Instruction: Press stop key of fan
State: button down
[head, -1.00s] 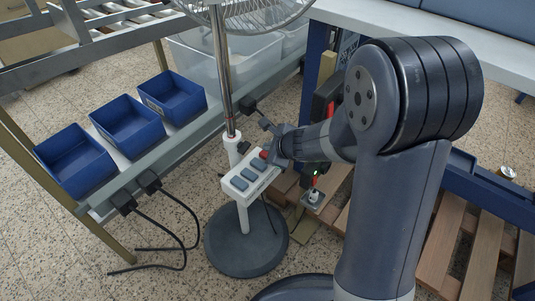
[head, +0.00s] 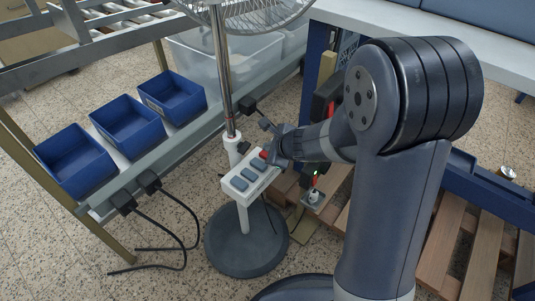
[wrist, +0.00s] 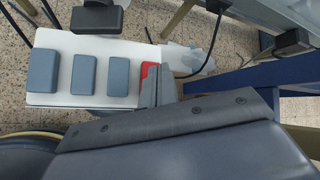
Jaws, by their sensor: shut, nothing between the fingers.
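The fan stands on a round dark base (head: 246,243) with a metal pole (head: 222,75), its wire cage (head: 262,12) at the top edge. Its white key box (head: 236,194) carries several blue-grey keys and one red key (head: 264,155) at the end nearest my gripper. In the wrist view the key box (wrist: 60,101) shows the blue-grey keys in a row and the red key (wrist: 148,72) partly hidden behind my gripper. My gripper (wrist: 158,84) is shut and empty, its tip over or against the red key; contact cannot be told. It also shows in the head view (head: 271,151).
Blue bins (head: 125,122) sit on a shelf at the left. A workbench (head: 480,45) and wooden pallet (head: 440,235) are at the right. Speckled floor is free at the front left.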

jog(key=shift+f, duration=0.15)
jog(key=shift+f+b, duration=0.3)
jog(key=shift+b, duration=0.25)
jog(key=shift+f+b, duration=0.45)
jog(key=shift+b, duration=0.05)
dwell(0.5)
jog(key=shift+r, duration=0.1)
jog(key=shift+r+p, duration=0.8)
notch_tip(320, 180, up, 5)
jog(key=p, duration=0.4)
jog(key=shift+f, duration=0.15)
dwell(0.8)
jog(key=shift+r+p, duration=1.95)
jog(key=shift+p, duration=0.35)
